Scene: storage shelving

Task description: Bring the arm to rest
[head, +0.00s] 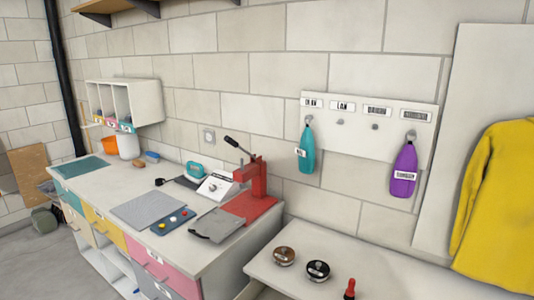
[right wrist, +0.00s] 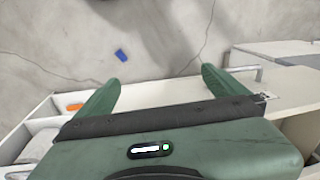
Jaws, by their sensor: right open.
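My right gripper (right wrist: 161,77) shows in the right wrist view, with its two green fingers spread wide and nothing between them. It is over the edge of white shelving (right wrist: 175,93), with grey cracked floor (right wrist: 175,30) beyond the fingertips. Neither arm shows in the head view, and my left gripper is in no view.
A workbench with colored drawers (head: 165,262) carries a red press (head: 259,180) and other items. A blue item (right wrist: 121,55) lies on the floor. A drawer handle (right wrist: 245,69) sticks out at right.

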